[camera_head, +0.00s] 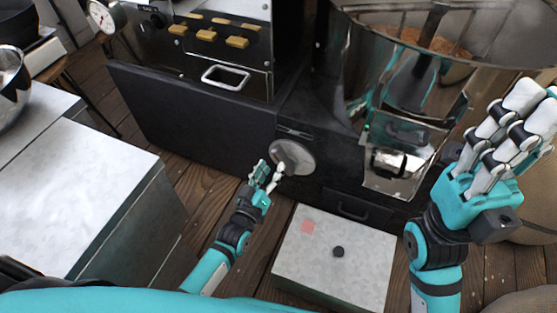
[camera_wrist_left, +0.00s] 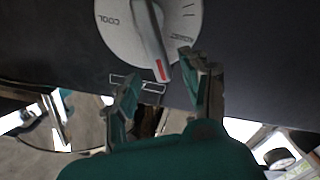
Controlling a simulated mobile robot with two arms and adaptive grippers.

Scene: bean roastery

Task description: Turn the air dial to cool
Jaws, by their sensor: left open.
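The air dial (camera_head: 293,157) is a round pale disc on the front of the black roaster. In the left wrist view the dial (camera_wrist_left: 118,42) shows the word COOL at its left and another label at its right that is hard to read. Its raised grey handle (camera_wrist_left: 148,38) has a red-marked end pointing toward the bottom of the picture, between the labels. My left gripper (camera_head: 270,173) is open at the dial's lower left; in its wrist view the fingertips (camera_wrist_left: 159,72) stand either side of the handle's red end. Contact is unclear. My right gripper (camera_head: 512,120) is raised at the right, fingers extended, empty.
A pale-topped box (camera_head: 350,276) with a dark knob and a pink square stands on the wooden floor. A grey counter (camera_head: 70,190) is at the left. The metal roaster drum (camera_head: 420,85) and chute (camera_head: 393,172) are right of the dial.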

